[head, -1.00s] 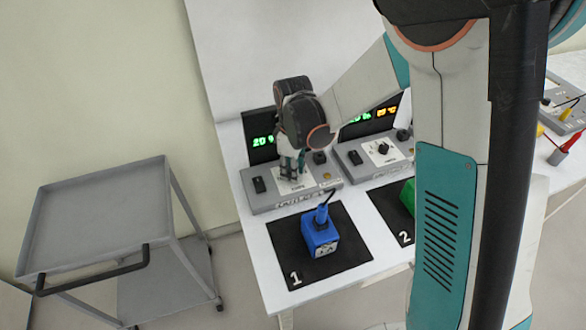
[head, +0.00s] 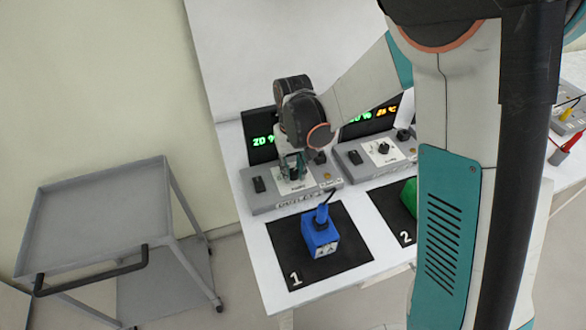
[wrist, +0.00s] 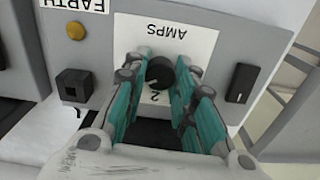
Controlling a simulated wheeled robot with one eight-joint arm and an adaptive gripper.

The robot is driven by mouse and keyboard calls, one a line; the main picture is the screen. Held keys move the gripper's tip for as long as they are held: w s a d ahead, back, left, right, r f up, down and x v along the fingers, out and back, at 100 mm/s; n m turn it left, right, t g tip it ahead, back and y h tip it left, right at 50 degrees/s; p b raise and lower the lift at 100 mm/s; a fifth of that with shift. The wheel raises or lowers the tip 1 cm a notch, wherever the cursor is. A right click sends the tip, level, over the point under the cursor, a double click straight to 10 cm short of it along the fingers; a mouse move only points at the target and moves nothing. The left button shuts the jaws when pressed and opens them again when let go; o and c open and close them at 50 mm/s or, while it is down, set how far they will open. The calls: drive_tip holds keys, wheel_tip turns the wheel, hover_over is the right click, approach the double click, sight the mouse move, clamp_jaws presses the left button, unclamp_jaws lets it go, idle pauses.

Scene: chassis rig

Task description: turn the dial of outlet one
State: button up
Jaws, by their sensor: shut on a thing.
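The outlet one unit (head: 262,201) is a grey sloped box at the left of the white bench, with a lit green readout (head: 263,141) behind it. Its black dial (wrist: 160,70) sits on a white plate marked AMPS in the wrist view. My gripper (head: 291,172) is over this plate, and in the wrist view its teal fingers (wrist: 158,88) stand on both sides of the dial, shut on it. In the head view my gripper hides the dial. A black rocker switch (wrist: 241,83) and a yellow EARTH button (wrist: 76,30) flank the plate.
A blue block (head: 320,236) with a plug on top stands on black mat 1 (head: 284,254) in front. A second unit (head: 366,160) with its own dial is close on the right. A grey cart (head: 95,215) stands left of the bench.

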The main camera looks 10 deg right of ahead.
sight(293, 171)
drive_tip(key=shift+m, duration=1.9)
drive_tip(key=o, duration=1.1)
wheel_tip(293, 171, up, 12)
